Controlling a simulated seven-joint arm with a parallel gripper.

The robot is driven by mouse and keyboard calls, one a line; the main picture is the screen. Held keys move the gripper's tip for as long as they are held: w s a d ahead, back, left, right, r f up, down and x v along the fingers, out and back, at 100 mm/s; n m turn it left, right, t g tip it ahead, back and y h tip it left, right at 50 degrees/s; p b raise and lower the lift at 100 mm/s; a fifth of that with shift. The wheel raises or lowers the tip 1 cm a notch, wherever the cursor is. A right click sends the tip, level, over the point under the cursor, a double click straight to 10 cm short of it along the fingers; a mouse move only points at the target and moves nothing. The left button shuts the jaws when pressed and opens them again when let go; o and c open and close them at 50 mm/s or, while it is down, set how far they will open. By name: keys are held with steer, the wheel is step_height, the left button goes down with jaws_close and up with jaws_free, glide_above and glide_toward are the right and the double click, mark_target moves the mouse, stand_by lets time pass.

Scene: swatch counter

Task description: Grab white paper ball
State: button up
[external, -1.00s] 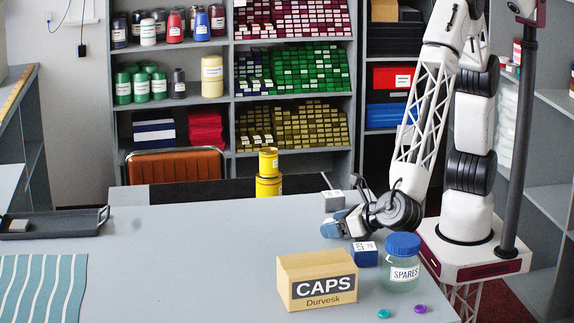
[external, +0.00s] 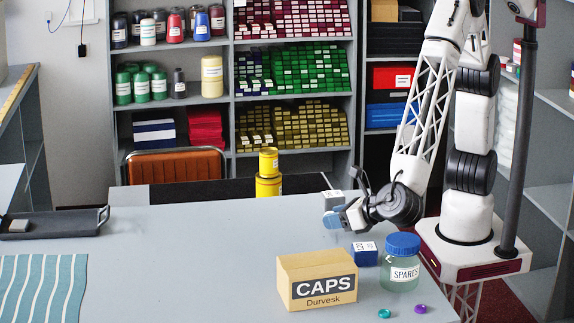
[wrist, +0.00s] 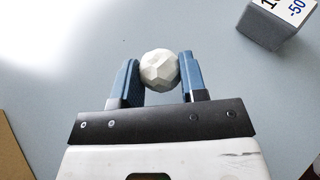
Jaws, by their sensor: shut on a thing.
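The white paper ball (wrist: 160,69) is a faceted, crumpled ball between the two blue fingers of my gripper (wrist: 159,76) in the wrist view. Both fingers touch its sides. In the external view my gripper (external: 334,213) is low over the right part of the counter, behind the CAPS box. The ball cannot be made out clearly there.
The cardboard CAPS box (external: 317,281), a small blue box (external: 364,255) and a blue-lidded SPARES jar (external: 401,268) stand in front of my gripper. A grey block (external: 332,200) is just behind it. The counter's middle is clear.

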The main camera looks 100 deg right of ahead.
step_height(320, 180, up, 8)
steer(key=shift+r, duration=0.1)
stand_by(0.4)
